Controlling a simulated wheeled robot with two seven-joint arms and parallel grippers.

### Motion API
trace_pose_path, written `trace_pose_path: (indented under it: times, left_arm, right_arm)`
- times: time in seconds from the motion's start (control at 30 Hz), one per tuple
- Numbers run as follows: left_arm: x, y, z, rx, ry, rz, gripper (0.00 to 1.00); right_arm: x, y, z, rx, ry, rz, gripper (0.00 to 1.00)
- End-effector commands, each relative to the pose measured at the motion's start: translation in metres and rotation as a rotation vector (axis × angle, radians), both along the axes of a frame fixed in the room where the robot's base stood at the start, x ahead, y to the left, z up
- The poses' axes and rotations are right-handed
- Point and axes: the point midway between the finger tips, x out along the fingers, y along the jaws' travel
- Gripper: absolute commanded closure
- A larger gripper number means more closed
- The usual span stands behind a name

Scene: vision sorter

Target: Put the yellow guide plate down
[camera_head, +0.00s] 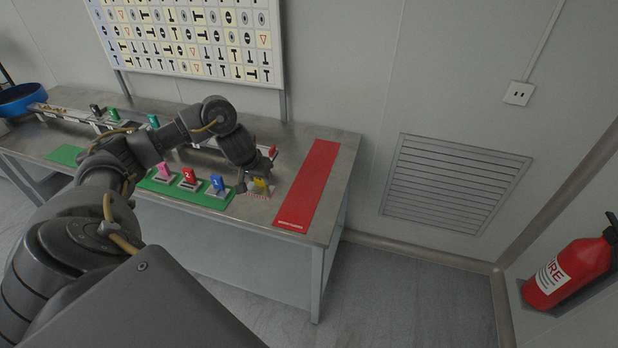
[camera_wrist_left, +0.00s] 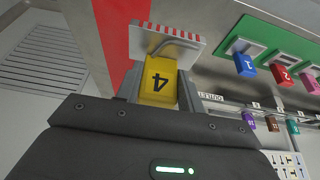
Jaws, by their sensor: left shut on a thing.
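The yellow guide plate (camera_head: 261,187) is at the right end of the green strip, between that strip and the red strip. In the left wrist view it shows as a yellow block marked 4 (camera_wrist_left: 158,82) with a pale plate beyond it, over a red-and-white striped edge (camera_wrist_left: 190,38). My left gripper (camera_head: 256,180) is shut on the yellow block, low over the table. I cannot tell whether the plate touches the table. My right gripper is not in view.
Blue (camera_head: 217,184), red (camera_head: 189,177) and pink (camera_head: 163,171) numbered blocks stand on the green strip (camera_head: 205,197). The red strip (camera_head: 308,185) on the table's right end is bare. A sorter track (camera_head: 205,146) lies behind. A fire extinguisher (camera_head: 570,274) stands at the right.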

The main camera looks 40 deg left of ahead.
Motion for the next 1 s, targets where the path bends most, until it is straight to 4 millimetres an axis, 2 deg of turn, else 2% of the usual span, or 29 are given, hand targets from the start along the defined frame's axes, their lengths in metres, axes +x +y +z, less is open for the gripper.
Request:
trace_pose_path:
  times: [0.17, 0.27, 0.33, 0.4, 0.5, 0.6, 0.87, 1.0]
  left_arm:
    - [0.037, -0.020, -0.017, -0.009, 0.000, 0.000, 0.89]
    - [0.061, -0.031, -0.030, -0.009, 0.000, 0.000, 0.89]
    - [0.078, -0.038, -0.040, -0.009, -0.001, -0.002, 0.89]
    - [0.088, -0.042, -0.060, -0.007, 0.001, 0.000, 0.89]
    - [0.101, -0.047, -0.076, -0.006, -0.001, 0.000, 0.89]
    - [0.109, -0.050, -0.085, -0.004, 0.001, -0.002, 0.89]
    - [0.115, -0.051, -0.087, 0.001, -0.001, -0.003, 0.89]
    - [0.123, -0.056, -0.104, -0.003, 0.001, -0.002, 0.89]
  right_arm:
    - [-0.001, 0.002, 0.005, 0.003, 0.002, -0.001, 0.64]
    - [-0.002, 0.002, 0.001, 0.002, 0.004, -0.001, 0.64]
    - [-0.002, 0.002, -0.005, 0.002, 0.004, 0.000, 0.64]
    - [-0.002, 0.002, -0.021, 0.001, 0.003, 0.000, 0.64]
    - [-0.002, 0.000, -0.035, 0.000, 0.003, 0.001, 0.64]
    - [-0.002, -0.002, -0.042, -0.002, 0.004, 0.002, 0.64]
    - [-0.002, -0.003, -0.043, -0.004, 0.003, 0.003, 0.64]
    - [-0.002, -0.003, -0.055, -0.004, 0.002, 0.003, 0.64]
